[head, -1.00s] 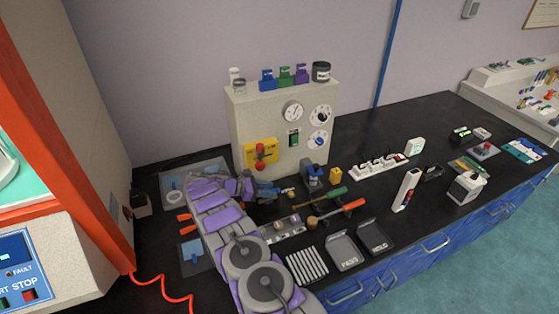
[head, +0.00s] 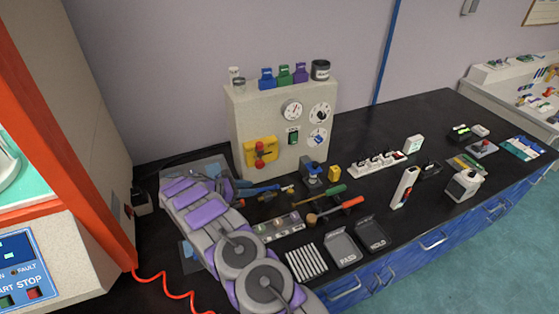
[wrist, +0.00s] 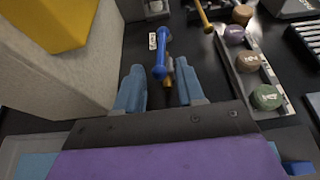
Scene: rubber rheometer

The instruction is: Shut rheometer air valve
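The rheometer (head: 285,120) is a pale cabinet with dials and a yellow front block (head: 260,150). In the wrist view, the air valve (wrist: 160,58) shows as a blue lever with a brass part under it, on the black bench beside the cabinet (wrist: 75,70). My gripper (wrist: 158,75) is open, with its two blue fingers apart. The lever's near end lies in line with the gap between the fingertips; I cannot tell whether they touch it. In the head view, my gripper (head: 256,188) is low at the cabinet's front, and the lever is hard to tell from the fingers.
A tray of sample pots (wrist: 252,75) lies right of my gripper. Screwdriver-like tools (head: 335,208), a blue-grey clamp-like device (head: 312,175) and two dark trays (head: 343,248) crowd the bench. An orange-framed machine (head: 100,200) stands at left.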

